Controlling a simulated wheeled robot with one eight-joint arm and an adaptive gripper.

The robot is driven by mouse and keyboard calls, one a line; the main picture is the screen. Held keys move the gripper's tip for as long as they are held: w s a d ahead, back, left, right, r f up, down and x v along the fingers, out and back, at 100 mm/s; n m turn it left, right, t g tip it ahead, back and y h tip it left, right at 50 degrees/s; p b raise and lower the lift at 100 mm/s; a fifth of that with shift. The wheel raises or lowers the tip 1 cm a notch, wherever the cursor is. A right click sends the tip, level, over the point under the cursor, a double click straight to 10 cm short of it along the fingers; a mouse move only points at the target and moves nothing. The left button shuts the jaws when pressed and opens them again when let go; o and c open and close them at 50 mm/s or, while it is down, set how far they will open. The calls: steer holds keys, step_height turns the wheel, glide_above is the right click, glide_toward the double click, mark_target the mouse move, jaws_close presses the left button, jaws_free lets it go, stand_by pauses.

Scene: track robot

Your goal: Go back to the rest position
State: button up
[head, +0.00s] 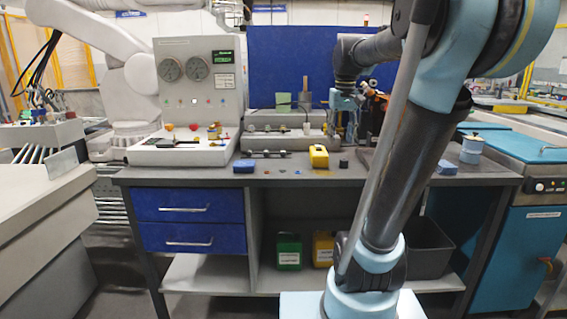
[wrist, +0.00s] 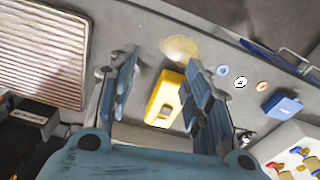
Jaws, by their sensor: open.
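My gripper (wrist: 162,60) is open in the wrist view, its two blue-grey fingers spread wide with nothing held. A yellow block-like device (wrist: 165,98) shows in the gap between the fingers, lying on the workbench below; I cannot tell the exact height between them.
A control panel with gauges (head: 198,90) stands at the bench's left. A blue box (head: 244,166) and small washers lie on the bench; a small black piece (head: 343,163) is beside the yellow device. Blue drawers (head: 190,205) are below. A turquoise cabinet (head: 520,240) stands right.

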steer(key=s+f+m+t, duration=0.1)
steer(key=s+f, duration=1.9)
steer(key=f, duration=0.4)
steer(key=shift+s+f, duration=0.2)
steer(key=shift+f, duration=0.05)
steer(key=shift+w+f, duration=0.2)
steer(key=shift+w, duration=0.25)
steer(key=shift+c, duration=0.5)
